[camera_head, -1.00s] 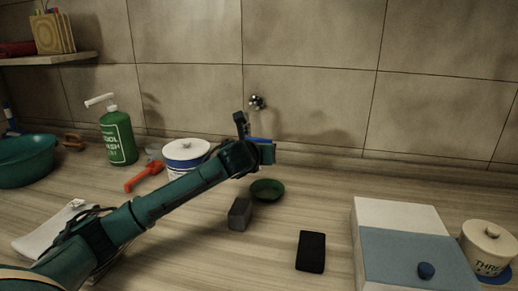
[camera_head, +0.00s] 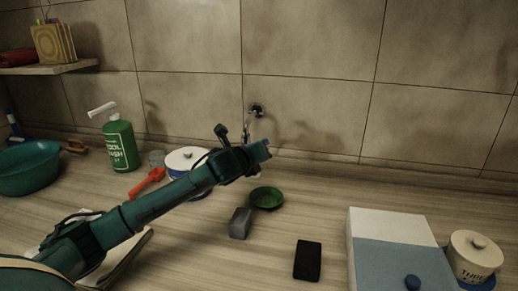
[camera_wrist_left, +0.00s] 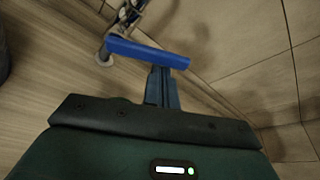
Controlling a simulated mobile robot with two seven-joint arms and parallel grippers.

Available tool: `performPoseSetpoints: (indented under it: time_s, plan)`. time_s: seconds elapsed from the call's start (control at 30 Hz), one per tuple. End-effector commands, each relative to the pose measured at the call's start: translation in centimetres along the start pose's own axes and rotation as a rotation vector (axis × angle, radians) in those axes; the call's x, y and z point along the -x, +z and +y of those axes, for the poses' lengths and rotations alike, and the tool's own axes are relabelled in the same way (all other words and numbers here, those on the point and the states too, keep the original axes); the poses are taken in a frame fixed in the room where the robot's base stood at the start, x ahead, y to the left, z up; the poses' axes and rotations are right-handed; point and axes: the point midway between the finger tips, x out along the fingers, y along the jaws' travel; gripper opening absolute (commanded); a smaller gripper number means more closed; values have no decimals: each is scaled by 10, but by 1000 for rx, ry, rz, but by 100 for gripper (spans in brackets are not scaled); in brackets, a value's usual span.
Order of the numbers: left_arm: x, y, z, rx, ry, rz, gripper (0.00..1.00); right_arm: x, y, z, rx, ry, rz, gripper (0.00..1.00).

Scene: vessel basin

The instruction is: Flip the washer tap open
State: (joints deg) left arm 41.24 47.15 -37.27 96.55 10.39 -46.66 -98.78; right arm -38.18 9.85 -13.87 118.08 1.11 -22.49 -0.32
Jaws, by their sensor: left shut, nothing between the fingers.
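The washer tap (camera_head: 256,110) is a small metal tap on the tiled wall, its metal body reaching down behind my left gripper. In the left wrist view its metal pipework (camera_wrist_left: 128,18) shows at the top, with a blue lever (camera_wrist_left: 150,53) lying across the picture. My left gripper (camera_head: 265,150) is just in front of the tap in the head view. In the wrist view its narrow fingers (camera_wrist_left: 162,82) are shut and empty, their tips right by the lever's underside. I cannot tell whether they touch it. The lever is hidden in the head view. My right gripper is not in view.
Below the tap are a green bowl (camera_head: 267,198), a grey block (camera_head: 240,223) and a black block (camera_head: 308,260). A green soap bottle (camera_head: 120,145) and a white tub (camera_head: 185,157) stand left. A white and blue box (camera_head: 395,226) is right.

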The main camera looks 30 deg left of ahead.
Motion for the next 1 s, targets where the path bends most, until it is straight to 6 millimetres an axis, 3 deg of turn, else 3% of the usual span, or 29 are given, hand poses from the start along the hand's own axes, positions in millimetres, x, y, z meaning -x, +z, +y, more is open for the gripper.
performPoseSetpoints:
  time_s: [0.47,0.73,1.0]
  plan:
    - [8,22,0,693,-241,-1,0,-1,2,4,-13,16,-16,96]
    - [13,37,3,925,-323,-2,0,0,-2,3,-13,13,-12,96]
    - [15,43,6,918,-321,-2,0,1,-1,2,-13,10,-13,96]
